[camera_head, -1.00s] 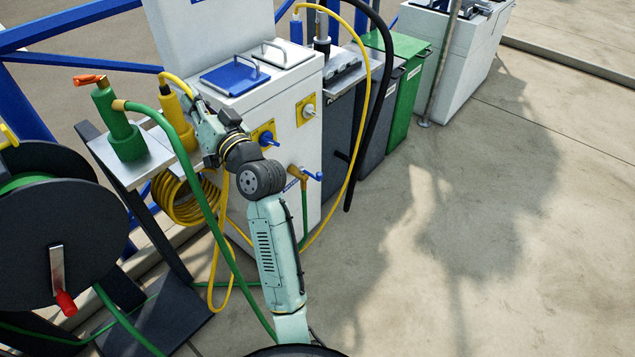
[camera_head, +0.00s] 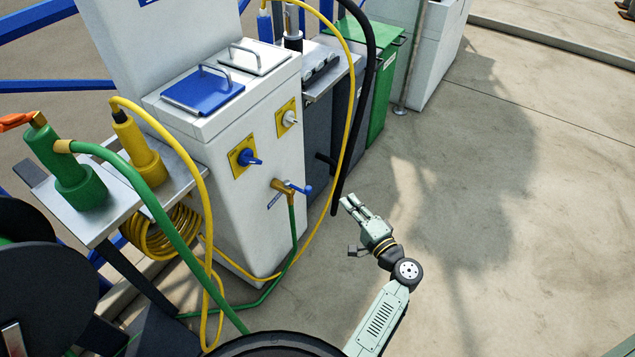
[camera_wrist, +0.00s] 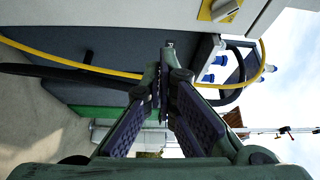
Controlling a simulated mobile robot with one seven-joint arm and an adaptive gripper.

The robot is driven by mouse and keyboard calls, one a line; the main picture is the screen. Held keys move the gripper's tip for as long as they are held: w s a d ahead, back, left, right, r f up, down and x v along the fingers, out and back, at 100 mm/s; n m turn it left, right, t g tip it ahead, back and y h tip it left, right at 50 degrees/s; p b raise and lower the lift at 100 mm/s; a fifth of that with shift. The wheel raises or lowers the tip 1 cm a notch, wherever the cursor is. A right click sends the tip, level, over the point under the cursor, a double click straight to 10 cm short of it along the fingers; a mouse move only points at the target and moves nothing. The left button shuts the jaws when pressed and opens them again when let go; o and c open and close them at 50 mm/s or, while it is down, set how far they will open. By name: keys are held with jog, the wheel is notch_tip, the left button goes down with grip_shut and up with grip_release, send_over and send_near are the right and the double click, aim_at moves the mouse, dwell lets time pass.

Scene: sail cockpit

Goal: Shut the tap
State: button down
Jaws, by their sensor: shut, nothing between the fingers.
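The tap (camera_head: 284,186) is a small brass tap low on the front of the white cabinet (camera_head: 215,205), with a blue handle (camera_head: 302,189) at its right. A green hose hangs from it. My gripper (camera_head: 349,204) is to the right of the tap, apart from it, over the pale floor. Its fingers are shut with nothing between them, which also shows in the wrist view (camera_wrist: 167,62). The tap cannot be made out in the wrist view.
A yellow hose (camera_head: 345,145) and a black hose (camera_head: 364,110) hang between cabinet and gripper. Dark bins and a green bin (camera_head: 384,95) stand behind. Green and yellow plugs stand on a metal shelf (camera_head: 100,220) at left. The floor at right (camera_head: 500,250) is clear.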

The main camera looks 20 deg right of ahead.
dwell(0.3)
jog(key=w+a+p, duration=0.4)
jog(key=w+a, duration=0.1)
jog(key=w, duration=0.3)
dwell(0.3)
jog(key=shift+s+a, duration=0.1)
jog(key=shift+a, duration=0.05)
jog(key=shift+s+a+m+h, duration=0.2)
jog(key=shift+m+h, duration=0.1)
jog(key=shift+h, duration=0.3)
